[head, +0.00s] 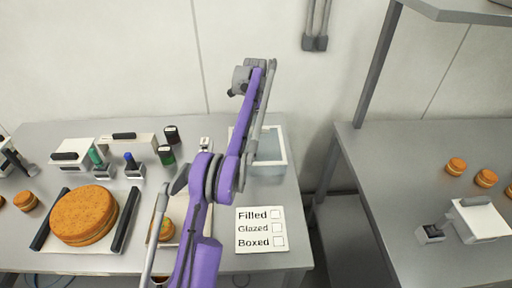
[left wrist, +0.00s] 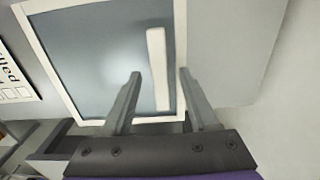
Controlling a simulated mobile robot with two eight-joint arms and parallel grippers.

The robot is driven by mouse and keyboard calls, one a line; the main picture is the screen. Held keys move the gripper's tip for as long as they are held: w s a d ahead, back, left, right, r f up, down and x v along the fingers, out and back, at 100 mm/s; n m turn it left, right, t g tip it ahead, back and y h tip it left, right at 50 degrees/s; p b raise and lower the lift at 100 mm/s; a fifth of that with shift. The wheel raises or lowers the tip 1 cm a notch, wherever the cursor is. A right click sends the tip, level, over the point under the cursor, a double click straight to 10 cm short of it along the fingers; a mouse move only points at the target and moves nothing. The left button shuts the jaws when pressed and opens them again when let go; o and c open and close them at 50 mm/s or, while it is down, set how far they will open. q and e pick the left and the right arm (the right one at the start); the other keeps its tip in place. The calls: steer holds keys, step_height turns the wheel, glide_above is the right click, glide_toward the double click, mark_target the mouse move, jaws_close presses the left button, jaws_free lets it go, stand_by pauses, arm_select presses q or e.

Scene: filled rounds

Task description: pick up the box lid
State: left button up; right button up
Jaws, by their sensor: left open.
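A grey pane in a white frame (left wrist: 84,64) fills much of the left wrist view, with a pale raised bar (left wrist: 157,70) on or in it. It looks like a lid with a handle, but I cannot be sure. In the head view a clear white-rimmed box (head: 270,171) stands at the back right of the left table, partly behind my purple left arm. My left gripper (left wrist: 160,73) is open, its fingers on either side of the bar, with gaps visible. In the head view its fingers are hidden. My right gripper is not in view.
A checklist card (head: 261,230) lies in front of the box. A round cake (head: 84,214) sits on a dark-edged tray, with bottles and white dispensers behind. A right table (head: 400,215) holds small cakes (head: 486,178) and a white dispenser; a gap separates the tables.

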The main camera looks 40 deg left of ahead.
arm_select(q)
steer(key=shift+s+f, duration=0.15)
steer(key=shift+f, duration=0.2)
steer(key=c, duration=0.4)
jaws_close()
steer(key=shift+r, duration=0.1)
